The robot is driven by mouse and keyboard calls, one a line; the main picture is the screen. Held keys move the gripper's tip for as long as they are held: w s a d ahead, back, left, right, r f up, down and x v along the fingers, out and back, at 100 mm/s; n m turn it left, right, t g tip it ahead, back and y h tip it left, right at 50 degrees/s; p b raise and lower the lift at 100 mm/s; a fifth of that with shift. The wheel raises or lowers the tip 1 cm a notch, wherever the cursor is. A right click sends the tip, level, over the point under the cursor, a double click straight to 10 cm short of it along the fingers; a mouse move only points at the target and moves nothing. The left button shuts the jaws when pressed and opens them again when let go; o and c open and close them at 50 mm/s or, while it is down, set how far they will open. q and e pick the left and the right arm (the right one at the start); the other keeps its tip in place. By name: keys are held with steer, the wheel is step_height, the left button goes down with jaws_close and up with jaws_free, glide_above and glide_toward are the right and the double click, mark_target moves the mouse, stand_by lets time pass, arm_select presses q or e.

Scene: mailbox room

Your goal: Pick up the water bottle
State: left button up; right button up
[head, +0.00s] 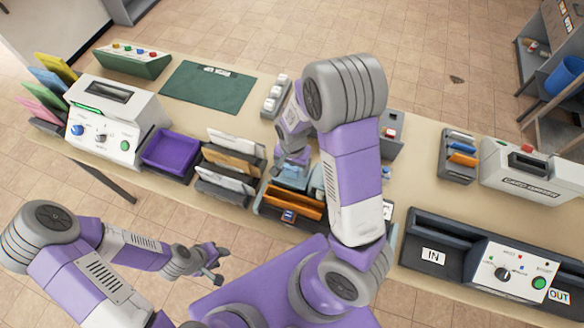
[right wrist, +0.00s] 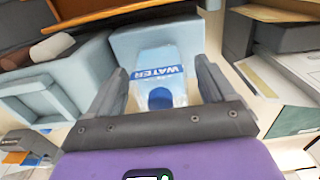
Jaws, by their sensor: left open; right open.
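The water bottle (right wrist: 160,72) shows in the right wrist view, with a clear body, a blue and white WATER label and a dark blue cap facing the camera. My right gripper (right wrist: 162,88) is open, with one finger on each side of the bottle; I cannot tell whether they touch it. In the head view the right gripper (head: 292,160) is over the middle of the table, and I cannot make out the bottle beside it. My left gripper (head: 212,262) is open and empty, off the table's near side.
A pale blue bin (right wrist: 150,38) stands close by the bottle. The mail sorter (head: 230,160) with envelopes and a purple tray (head: 170,152) are left of the right arm. The IN/OUT machine (head: 490,262) is at the right. A green mat (head: 208,86) lies clear at the back.

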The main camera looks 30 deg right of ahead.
steer(key=c, duration=1.1)
steer(key=shift+r, duration=0.1)
